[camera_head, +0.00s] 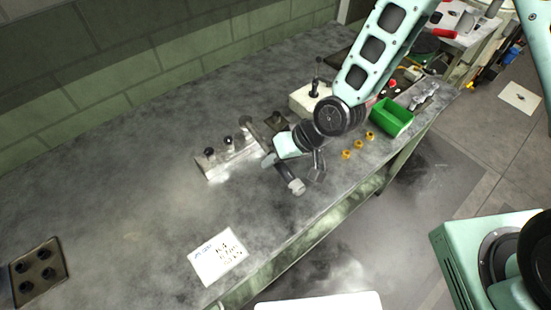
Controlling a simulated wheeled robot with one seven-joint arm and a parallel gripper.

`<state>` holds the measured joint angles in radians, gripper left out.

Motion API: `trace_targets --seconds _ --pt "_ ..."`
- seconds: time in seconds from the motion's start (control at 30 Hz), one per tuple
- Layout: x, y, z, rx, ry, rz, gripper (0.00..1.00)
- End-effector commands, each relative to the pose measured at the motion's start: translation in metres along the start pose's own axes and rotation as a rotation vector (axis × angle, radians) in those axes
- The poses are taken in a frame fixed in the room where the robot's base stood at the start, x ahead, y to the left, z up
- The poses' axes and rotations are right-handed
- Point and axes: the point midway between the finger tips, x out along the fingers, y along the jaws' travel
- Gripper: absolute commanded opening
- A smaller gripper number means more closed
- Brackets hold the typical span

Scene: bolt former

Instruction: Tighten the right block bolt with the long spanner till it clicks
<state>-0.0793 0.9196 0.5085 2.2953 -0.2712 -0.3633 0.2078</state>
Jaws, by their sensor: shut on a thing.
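A pale metal block (218,173) lies on the grey workbench left of my gripper. Two dark-headed bolts show on it, a left one (209,152) and a middle one (228,141). The right bolt is hidden or too small to tell, behind the spanner's far end. The long grey spanner (295,186) runs from the block's right end toward the bench's front edge. My gripper (269,160) is shut on the spanner's handle, partly covering it. Whether the spanner's head sits around the right bolt cannot be told.
A white block with a dark upright bolt (314,88) stands behind my arm. Several brass nuts (358,145) and a green bin (392,117) are to the right. A written paper (217,256) lies near the front edge, and a dark holed plate (37,271) at far left.

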Motion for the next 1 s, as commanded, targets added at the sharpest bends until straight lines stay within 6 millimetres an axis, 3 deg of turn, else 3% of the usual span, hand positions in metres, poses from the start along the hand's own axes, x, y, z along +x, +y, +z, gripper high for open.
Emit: trace_targets --seconds 1.0 --pt "-0.033 -0.018 -0.014 0.0 0.003 0.0 0.0"
